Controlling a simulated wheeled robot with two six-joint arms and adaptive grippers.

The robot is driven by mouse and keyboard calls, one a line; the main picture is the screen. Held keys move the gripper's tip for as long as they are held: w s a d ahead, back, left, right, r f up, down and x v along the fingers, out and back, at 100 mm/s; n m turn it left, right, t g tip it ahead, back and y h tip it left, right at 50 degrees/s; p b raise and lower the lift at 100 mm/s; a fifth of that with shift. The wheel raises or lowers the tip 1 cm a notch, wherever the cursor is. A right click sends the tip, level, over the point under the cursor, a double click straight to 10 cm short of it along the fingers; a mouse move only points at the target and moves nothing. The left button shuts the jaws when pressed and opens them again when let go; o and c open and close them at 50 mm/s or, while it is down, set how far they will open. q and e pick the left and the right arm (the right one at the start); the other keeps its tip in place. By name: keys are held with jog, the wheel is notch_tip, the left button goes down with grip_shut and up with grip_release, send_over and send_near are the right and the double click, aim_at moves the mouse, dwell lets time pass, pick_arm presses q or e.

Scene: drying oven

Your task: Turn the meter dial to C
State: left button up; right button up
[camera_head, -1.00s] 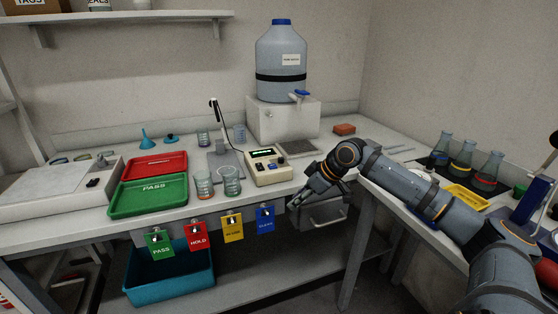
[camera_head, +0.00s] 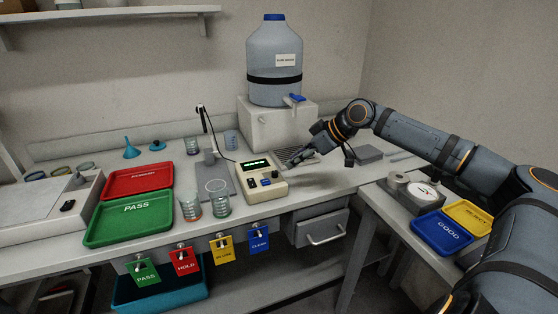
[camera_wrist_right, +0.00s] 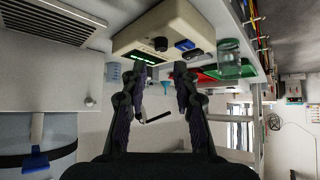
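The meter (camera_head: 262,180) is a beige box with a lit green display, standing on the bench. A dark round dial (camera_head: 252,184) sits on its face below the display; the letters around it are too small to read. In the right wrist view the meter (camera_wrist_right: 178,27) appears tilted, with its dark dial (camera_wrist_right: 160,44) beside a blue button (camera_wrist_right: 185,44). My right gripper (camera_head: 298,157) is just right of the meter, above the bench. In the right wrist view it (camera_wrist_right: 161,78) is open and empty, with its fingers apart and the meter beyond them. My left gripper is out of view.
Two glass beakers (camera_head: 217,201) stand left of the meter, near the front edge. A probe stand (camera_head: 207,150) is behind left. A large water jug (camera_head: 274,60) on a white box (camera_head: 272,125) stands behind. Green tray (camera_head: 130,218) and red tray (camera_head: 138,180) lie left.

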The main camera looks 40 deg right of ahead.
aim_at(275, 172)
jog(key=p+x, duration=0.5)
jog(key=x, duration=0.1)
jog(key=shift+w+a, duration=0.1)
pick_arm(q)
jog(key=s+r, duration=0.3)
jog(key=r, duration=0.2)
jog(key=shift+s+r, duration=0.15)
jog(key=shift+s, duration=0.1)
pick_arm(e)
jog(key=shift+w+a+f, duration=0.2)
jog(key=shift+w+f, duration=0.1)
jog(key=shift+f, duration=0.15)
grip_shut()
